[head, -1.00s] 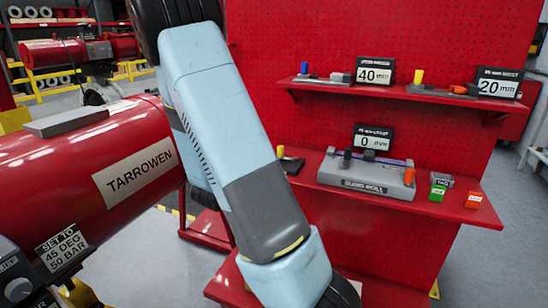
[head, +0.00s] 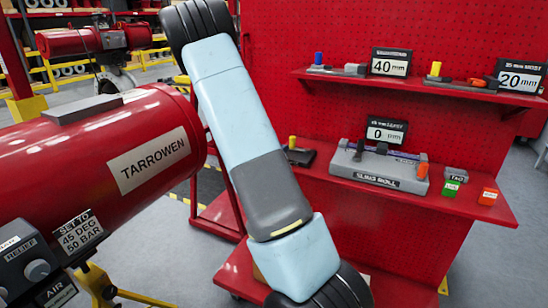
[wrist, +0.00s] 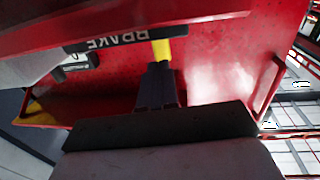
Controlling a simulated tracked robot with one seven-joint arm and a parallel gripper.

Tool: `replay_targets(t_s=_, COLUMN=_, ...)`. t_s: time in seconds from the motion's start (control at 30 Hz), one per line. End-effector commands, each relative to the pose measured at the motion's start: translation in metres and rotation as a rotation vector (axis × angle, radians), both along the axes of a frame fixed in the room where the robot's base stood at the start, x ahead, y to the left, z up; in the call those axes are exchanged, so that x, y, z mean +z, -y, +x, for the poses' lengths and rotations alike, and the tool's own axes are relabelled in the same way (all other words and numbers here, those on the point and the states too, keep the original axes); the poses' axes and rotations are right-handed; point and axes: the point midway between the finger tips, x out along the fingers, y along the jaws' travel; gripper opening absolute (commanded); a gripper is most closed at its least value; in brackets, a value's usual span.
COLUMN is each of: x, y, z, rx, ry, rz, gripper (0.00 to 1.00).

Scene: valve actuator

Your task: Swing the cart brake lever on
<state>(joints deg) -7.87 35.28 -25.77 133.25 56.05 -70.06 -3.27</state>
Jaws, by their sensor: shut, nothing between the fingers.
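The brake lever (wrist: 162,48) shows in the wrist view as a short yellow bar beside a dark BRAKE label (wrist: 108,42), upside down in the picture, on the red cart. My gripper (wrist: 160,70) is shut and empty, its dark fingertips right at the near end of the yellow bar. I cannot tell whether they touch it. In the head view the red cart (head: 285,40) stands at the right with its pegboard and shelves. The lever and my gripper do not show there, and my arm crosses in front of the cart's left side.
A red TARROWEN actuator (head: 80,150) fills the left of the head view, close to my arm. The cart's shelves hold number signs, a grey gauge block (head: 378,168) and small coloured pieces. Grey floor shows at the far right. Red cart surfaces surround the fingers in the wrist view.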

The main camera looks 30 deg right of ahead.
Motion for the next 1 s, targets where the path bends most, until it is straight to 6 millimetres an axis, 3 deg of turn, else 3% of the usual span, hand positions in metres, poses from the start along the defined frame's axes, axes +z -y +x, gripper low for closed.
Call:
replay_targets(t_s=0.1, x=0.0, y=0.017, z=0.006, rx=-0.002, ry=0.0, rz=0.0, gripper=0.0)
replay_targets(t_s=0.3, x=0.0, y=0.032, z=0.013, rx=-0.001, ry=0.0, rz=0.001, gripper=0.0)
replay_targets(t_s=0.8, x=0.0, y=0.036, z=0.015, rx=-0.002, ry=0.0, rz=0.001, gripper=0.0)
replay_targets(t_s=1.0, x=-0.001, y=0.054, z=0.01, rx=-0.049, ry=-0.003, rz=-0.001, gripper=0.0)
